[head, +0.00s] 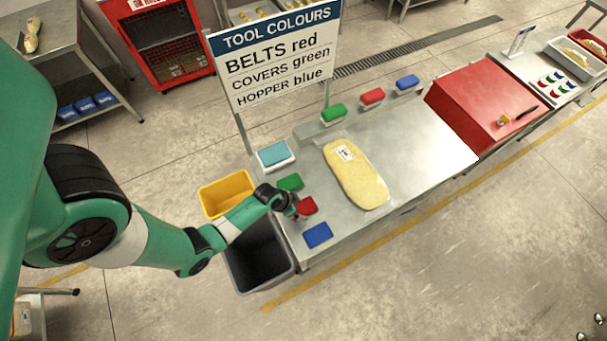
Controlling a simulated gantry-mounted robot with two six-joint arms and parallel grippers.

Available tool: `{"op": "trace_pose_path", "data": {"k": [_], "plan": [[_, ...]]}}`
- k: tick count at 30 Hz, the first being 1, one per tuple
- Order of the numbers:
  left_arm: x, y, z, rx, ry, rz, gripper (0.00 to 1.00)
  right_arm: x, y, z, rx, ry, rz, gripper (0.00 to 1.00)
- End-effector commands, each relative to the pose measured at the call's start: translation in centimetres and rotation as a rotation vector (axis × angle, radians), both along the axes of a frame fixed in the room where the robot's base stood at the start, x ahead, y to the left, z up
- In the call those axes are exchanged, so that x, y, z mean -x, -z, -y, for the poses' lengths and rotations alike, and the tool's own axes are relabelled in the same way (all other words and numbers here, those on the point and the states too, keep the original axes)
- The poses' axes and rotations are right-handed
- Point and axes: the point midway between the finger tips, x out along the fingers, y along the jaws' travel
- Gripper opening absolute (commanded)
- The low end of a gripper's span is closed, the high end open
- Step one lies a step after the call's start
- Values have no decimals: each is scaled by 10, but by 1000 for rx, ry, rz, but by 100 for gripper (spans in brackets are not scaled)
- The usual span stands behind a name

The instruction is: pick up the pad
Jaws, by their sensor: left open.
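Three flat pads lie at the near left end of the steel table (410,150): a green pad (290,183), a red pad (307,206) and a blue pad (318,235). My left gripper (298,209) is open at the left edge of the red pad and partly covers it. I cannot tell whether its fingers touch the pad. The green pad lies just behind the gripper, the blue pad in front. A sign (275,55) reads belts red, covers green, hopper blue. My right gripper is not in view.
A yellow bin (226,190) and a grey bin (285,277) stand below the table's left end. A light-blue pad in a white tray (275,156), a yellow bag (358,182) and green, red and blue blocks line the table. A red housing (480,100) stands farther right.

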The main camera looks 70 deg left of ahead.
Motion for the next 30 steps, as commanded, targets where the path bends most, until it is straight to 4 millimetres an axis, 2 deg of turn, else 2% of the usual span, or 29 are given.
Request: {"op": "trace_pose_path", "data": {"k": [1,3,11,24,30], "plan": [[-4,18,0,0,2,0,100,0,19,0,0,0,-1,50],[-8,27,-1,0,2,0,100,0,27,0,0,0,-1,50],[-10,27,-1,1,1,-1,100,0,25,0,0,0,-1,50],[-10,27,-1,0,1,0,24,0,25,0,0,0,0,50],[-11,27,-1,0,1,0,24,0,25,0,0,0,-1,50]]}}
